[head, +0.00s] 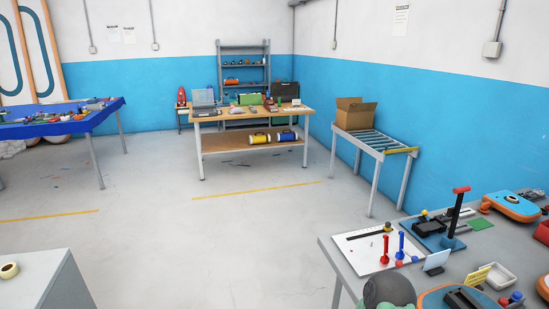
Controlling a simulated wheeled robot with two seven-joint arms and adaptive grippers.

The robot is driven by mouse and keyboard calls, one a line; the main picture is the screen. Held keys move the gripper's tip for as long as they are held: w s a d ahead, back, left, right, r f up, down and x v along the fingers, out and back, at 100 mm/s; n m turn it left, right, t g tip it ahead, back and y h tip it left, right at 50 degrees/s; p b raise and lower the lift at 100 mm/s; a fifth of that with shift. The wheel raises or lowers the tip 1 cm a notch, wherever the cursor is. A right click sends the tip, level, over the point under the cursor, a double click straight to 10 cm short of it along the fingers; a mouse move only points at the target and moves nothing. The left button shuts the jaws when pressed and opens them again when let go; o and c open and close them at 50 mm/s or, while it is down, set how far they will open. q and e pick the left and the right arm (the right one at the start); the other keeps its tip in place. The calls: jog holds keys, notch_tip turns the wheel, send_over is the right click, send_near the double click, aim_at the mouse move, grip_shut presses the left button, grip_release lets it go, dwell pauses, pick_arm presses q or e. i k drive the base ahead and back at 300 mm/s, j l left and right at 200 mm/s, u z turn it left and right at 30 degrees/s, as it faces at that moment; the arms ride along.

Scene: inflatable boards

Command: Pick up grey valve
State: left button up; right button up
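I cannot make out a grey valve for certain in the head view. Small items that are too small to tell apart lie on the blue-covered table (110,112) at the left, on the wooden workbench (235,116) at the back, and on the grey table (343,262) at the lower right. Neither of my grippers shows in this view.
A conveyor table (372,141) with an open cardboard box (355,113) stands by the right wall. A grey shelf (244,49) stands behind the workbench. A grey surface (40,275) is at the lower left. The middle floor (230,240) is clear.

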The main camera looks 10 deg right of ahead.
aim_at(531, 194)
jog(key=i+j, duration=0.1)
jog(key=i, duration=0.9)
jog(key=i+j+u, duration=0.1)
jog(key=i, duration=0.9)
jog(key=i+l+z, duration=0.15)
jog(key=i+z, duration=0.2)
jog(key=i, duration=0.15)
jog(key=i+z, duration=0.4)
jog(key=i, duration=0.15)
jog(key=i+j+z, duration=0.2)
jog(key=i+z, duration=0.15)
jog(key=i, duration=0.15)
jog(key=i+j+z, duration=0.4)
jog(key=i+l+z, duration=0.25)
jog(key=i+z, duration=0.15)
jog(key=i+l+z, duration=0.15)
jog(key=i+z, duration=0.65)
jog(key=i+j+z, duration=0.15)
jog(key=i+z, duration=0.25)
jog(key=i+j+z, duration=0.25)
jog(key=z, duration=0.15)
jog(key=i, duration=0.1)
